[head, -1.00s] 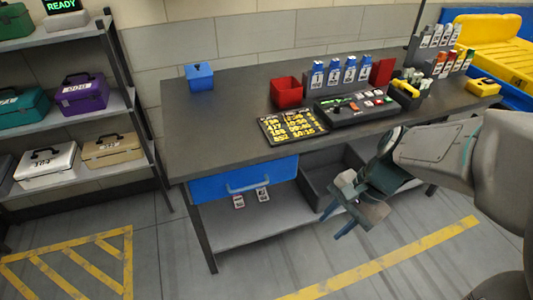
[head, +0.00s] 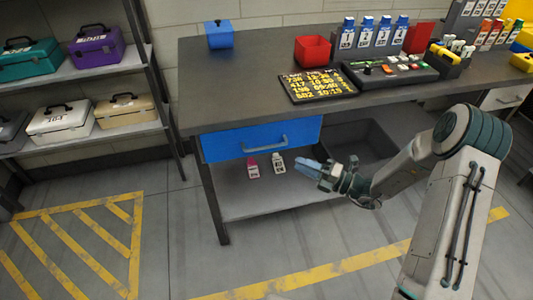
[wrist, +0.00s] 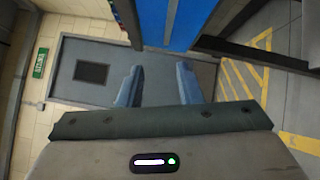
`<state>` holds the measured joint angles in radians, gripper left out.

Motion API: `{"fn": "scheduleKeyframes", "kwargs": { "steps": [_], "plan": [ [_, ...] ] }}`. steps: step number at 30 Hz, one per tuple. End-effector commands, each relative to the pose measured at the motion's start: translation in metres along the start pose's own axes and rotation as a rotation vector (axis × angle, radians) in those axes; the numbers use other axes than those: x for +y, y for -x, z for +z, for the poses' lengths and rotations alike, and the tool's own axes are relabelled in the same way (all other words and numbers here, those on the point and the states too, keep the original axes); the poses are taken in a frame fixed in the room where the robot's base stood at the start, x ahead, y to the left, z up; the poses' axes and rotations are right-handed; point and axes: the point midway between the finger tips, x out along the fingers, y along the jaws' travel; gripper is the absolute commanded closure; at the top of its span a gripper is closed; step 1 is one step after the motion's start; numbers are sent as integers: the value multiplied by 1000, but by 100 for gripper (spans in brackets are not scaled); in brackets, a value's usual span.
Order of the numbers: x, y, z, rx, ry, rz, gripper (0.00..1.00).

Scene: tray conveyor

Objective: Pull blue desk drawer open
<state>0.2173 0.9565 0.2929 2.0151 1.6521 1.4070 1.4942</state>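The blue desk drawer (head: 262,138) sits under the left part of the dark desk top, with a grey bar handle (head: 264,146) across its front. It looks shut, flush with the desk front. My gripper (head: 308,168) is in front of the desk, to the right of and a little below the handle, apart from it. In the wrist view my gripper (wrist: 158,82) has its two blue-grey fingers spread with nothing between them.
The desk (head: 225,75) carries a blue box (head: 219,35), a red bin (head: 312,50), a display board (head: 318,86) and a control panel (head: 390,70). Two small tags or bottles (head: 264,166) stand on the lower shelf. A shelf rack (head: 90,75) with cases stands left. Floor before the desk is clear.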

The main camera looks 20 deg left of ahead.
Motion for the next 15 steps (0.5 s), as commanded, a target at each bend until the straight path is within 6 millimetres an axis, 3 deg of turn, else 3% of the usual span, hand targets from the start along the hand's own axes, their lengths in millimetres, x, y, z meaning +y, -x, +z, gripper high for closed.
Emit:
{"fn": "scheduleKeyframes", "kwargs": {
  "steps": [3,8,15],
  "plan": [
    [-17,1,6,-59,-79,23,68],
    [-20,-7,9,-78,-106,31,68],
    [-19,-50,11,-74,-103,31,68]
  ]
}}
